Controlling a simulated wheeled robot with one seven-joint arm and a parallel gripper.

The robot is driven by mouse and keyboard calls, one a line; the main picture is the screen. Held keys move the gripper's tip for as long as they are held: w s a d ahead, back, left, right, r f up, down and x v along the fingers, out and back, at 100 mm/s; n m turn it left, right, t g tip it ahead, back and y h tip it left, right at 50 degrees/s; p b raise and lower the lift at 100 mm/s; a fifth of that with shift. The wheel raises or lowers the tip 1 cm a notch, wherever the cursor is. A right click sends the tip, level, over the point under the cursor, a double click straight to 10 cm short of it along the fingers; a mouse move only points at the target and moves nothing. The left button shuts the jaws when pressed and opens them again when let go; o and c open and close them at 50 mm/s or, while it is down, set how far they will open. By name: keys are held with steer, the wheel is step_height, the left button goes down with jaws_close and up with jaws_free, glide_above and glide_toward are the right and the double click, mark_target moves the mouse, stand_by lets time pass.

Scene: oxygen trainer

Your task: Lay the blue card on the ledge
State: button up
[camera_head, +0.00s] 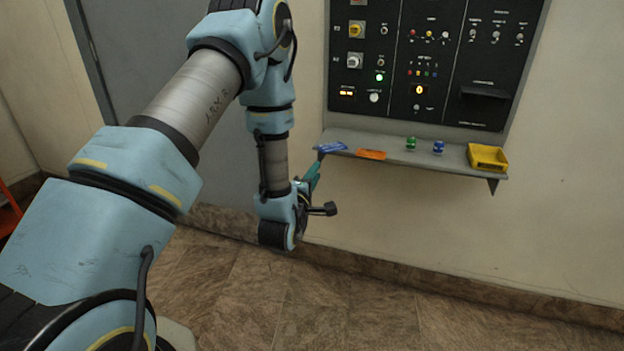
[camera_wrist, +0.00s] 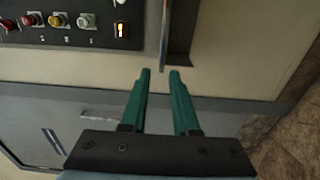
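The blue card (camera_head: 332,147) lies on the left end of the grey ledge (camera_head: 388,149) under the panel in the head view. My gripper (camera_head: 314,174) is just left of and below that end of the ledge, apart from the card as far as I can tell. In the wrist view my gripper's two teal fingers (camera_wrist: 160,72) stand apart with nothing between them. The ledge shows there nearly edge-on (camera_wrist: 165,35), beyond the fingertips. The card cannot be made out in the wrist view.
An orange card (camera_head: 371,154), a green piece (camera_head: 411,143), a blue piece (camera_head: 438,147) and a yellow bin (camera_head: 487,157) stand along the ledge. The control panel (camera_head: 425,60) with knobs and switches is above. The floor (camera_head: 350,300) below is clear.

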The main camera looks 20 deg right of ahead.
steer(key=w+a+r+m+g+y, duration=0.2)
steer(key=w+a+m+y, duration=0.15)
steer(key=a, duration=0.65)
steer(key=w+a+r+m+g+y, duration=0.1)
steer(key=w+a+m+g+y, duration=0.1)
steer(key=a+y, duration=0.5)
steer(key=s+a+r+m+g+p, duration=0.2)
steer(key=s+a+r+g, duration=0.1)
steer(key=s+a, duration=0.5)
steer(key=s+a+r+m+g+y+p, duration=0.1)
steer(key=s+a+r+m+g+p, duration=0.1)
steer(key=s+a, duration=0.6)
steer(key=a+r+m+g, duration=0.1)
steer(key=a+r+g, duration=0.1)
steer(key=a+r, duration=0.1)
steer(key=shift+s+a+r+g, duration=0.3)
steer(key=shift+s+a+r, duration=0.1)
steer(key=shift+a, duration=0.1)
steer(key=shift+y, duration=0.25)
